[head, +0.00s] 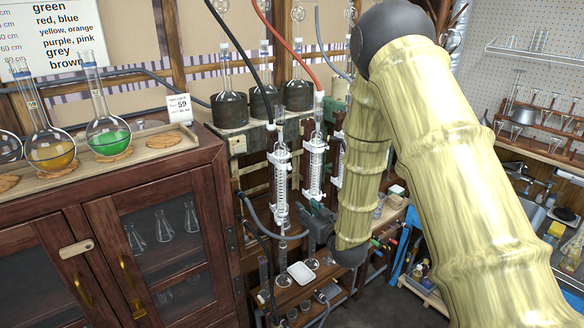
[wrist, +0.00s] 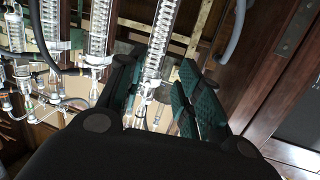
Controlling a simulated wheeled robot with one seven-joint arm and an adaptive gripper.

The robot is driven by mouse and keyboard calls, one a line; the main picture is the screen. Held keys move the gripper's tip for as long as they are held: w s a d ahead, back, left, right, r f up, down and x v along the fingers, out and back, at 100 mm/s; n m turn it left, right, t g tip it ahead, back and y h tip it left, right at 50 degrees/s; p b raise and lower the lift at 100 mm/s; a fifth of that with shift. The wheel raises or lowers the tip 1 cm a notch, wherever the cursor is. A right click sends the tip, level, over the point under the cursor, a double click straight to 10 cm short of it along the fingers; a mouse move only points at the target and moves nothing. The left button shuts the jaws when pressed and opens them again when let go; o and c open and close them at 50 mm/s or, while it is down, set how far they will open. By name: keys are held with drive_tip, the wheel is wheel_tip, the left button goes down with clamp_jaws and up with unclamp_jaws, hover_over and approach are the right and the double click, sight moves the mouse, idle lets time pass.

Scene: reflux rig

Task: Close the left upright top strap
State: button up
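The left glass condenser (head: 281,180) stands upright in the rig in the head view, with white fittings at its top and bottom. I cannot make out the left upright's top strap as a separate piece, or whether it is open. My gripper (head: 314,224) is low beside the lower part of this condenser, partly hidden by my arm. In the wrist view my gripper (wrist: 163,84) has its teal-padded fingers apart. A condenser (wrist: 157,48) runs behind the gap between them, and I see nothing held.
A middle condenser (head: 315,165) stands close by, with black and red hoses (head: 271,30) above. A wooden cabinet (head: 165,225) with flasks on top flanks the rig at left. A shelf with a white block (head: 301,272) and glassware lies below.

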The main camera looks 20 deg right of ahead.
drive_tip(key=t, duration=0.2)
approach(290, 169)
drive_tip(key=s, duration=0.2)
drive_tip(key=shift+y, duration=0.3)
drive_tip(key=w+p, duration=0.1)
drive_tip(key=w, duration=0.2)
drive_tip(key=w+p, duration=0.2)
drive_tip(key=w, duration=0.1)
drive_tip(key=w+p, duration=0.2)
drive_tip(key=w, duration=0.2)
drive_tip(key=shift+a, duration=0.4)
